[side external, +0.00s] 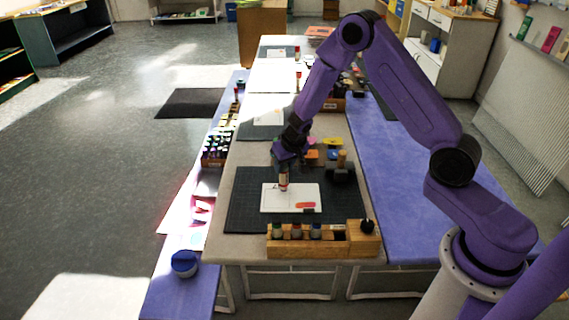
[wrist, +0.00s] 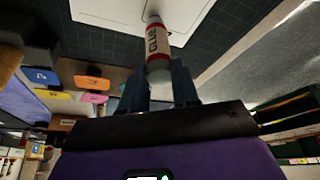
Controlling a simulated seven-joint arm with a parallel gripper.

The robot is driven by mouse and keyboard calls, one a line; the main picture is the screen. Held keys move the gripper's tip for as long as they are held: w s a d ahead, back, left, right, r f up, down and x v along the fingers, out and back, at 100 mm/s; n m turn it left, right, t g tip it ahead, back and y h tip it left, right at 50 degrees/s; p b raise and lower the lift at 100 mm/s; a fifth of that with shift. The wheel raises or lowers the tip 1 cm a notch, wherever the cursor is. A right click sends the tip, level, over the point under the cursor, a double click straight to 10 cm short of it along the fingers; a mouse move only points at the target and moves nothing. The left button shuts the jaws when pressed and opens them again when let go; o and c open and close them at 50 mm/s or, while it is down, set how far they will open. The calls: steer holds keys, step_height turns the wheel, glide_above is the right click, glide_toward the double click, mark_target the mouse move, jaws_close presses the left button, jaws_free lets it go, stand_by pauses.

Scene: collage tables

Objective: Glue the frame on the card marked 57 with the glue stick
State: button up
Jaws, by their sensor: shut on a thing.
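My gripper (side external: 284,168) is shut on a glue stick, white with a red band and the word GLUE, in the wrist view (wrist: 157,44). In the side external view the glue stick (side external: 283,182) points down over the left-middle part of a white card (side external: 275,204). I cannot tell whether its tip touches the card. The card lies on a dark mat and has a coral-red patch near its lower right; no number is legible. The card also shows in the wrist view (wrist: 112,10), partly cut off. No separate frame can be made out.
A dark block with a wooden handle (side external: 342,160) stands behind the card, right. Coloured pads (side external: 333,142) lie beyond. The dark mat (side external: 245,200) is clear left of the card.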

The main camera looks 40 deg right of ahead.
steer(key=shift+f, duration=0.4)
steer(key=shift+a, duration=0.1)
steer(key=shift+s+a, duration=0.45)
steer(key=shift+s, duration=0.1)
steer(key=shift+s+a, duration=0.1)
steer(key=shift+s+a, duration=1.1)
steer(key=shift+s, duration=0.05)
steer(key=shift+s+a, duration=0.1)
steer(key=shift+a, duration=0.05)
steer(key=shift+s+a, duration=0.35)
